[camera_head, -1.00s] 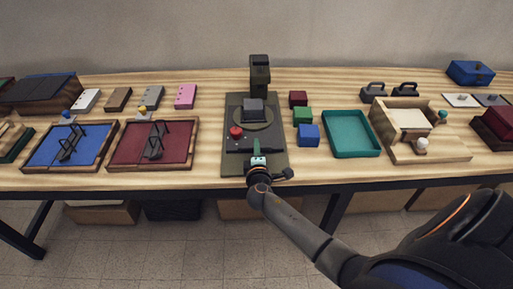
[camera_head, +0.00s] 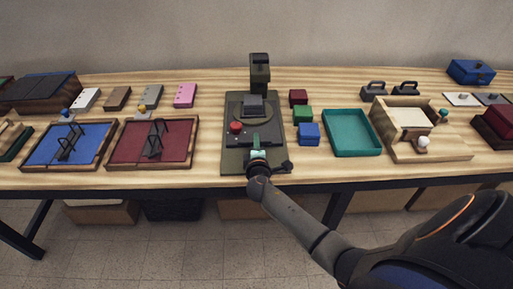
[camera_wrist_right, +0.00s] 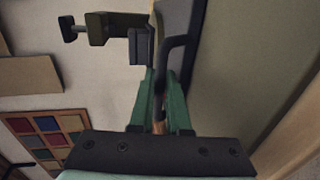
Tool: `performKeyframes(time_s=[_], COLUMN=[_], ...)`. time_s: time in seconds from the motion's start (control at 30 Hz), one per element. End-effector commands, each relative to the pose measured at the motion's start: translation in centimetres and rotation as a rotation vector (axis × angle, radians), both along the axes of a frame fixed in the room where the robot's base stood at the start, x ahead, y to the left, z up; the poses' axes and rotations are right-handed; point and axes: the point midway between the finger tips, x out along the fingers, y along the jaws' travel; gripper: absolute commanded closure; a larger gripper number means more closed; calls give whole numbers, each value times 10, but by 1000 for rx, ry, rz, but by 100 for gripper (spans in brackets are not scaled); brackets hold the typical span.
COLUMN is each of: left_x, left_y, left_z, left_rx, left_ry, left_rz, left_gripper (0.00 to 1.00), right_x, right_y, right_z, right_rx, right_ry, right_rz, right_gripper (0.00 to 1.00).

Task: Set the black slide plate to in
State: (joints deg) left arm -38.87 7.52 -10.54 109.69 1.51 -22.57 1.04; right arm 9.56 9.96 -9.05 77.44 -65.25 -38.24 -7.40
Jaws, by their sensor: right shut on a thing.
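The device stands mid-table on an olive base (camera_head: 232,160), with a dark post (camera_head: 260,72) at its back, a round part with a square block (camera_head: 253,105), and a red knob (camera_head: 236,127). A dark flat plate (camera_head: 240,144), which seems to be the black slide plate, lies at its front, partly hidden by my right gripper (camera_head: 257,148). In the right wrist view, the green fingers (camera_wrist_right: 163,100) are closed around a dark bent handle (camera_wrist_right: 178,43). The plate's exact position is hard to tell. My left gripper is not in view.
Red, green and blue blocks (camera_head: 309,134) and a teal tray (camera_head: 351,133) stand right of the device. A red-floored tray (camera_head: 125,150) is on its left. A clamp-like dark part (camera_wrist_right: 105,28) shows near the fingers in the wrist view.

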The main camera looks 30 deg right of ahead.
Motion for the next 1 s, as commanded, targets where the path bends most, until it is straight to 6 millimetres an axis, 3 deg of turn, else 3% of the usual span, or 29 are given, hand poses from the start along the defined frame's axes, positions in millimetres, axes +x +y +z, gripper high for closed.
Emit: performKeyframes(time_s=[0.1, 0.33, 0.37, 0.47, 0.77, 1.0], left_x=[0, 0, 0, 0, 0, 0], left_y=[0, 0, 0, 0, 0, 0], left_z=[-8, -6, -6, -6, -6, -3], left_rx=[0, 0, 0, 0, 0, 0], left_ry=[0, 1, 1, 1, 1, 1], left_rz=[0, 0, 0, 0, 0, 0], left_gripper=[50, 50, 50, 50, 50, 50], right_x=[12, 11, 11, 11, 9, -14], right_y=[-7, -7, -7, -7, -6, 8], right_z=[-1, 0, 0, 0, 1, 7], right_rx=[-1, 0, 0, 0, 0, 2], right_ry=[-3, -1, -1, -1, -1, -1], right_rz=[0, 1, 1, 1, 1, 2], right_gripper=[100, 100, 84, 74, 74, 74])
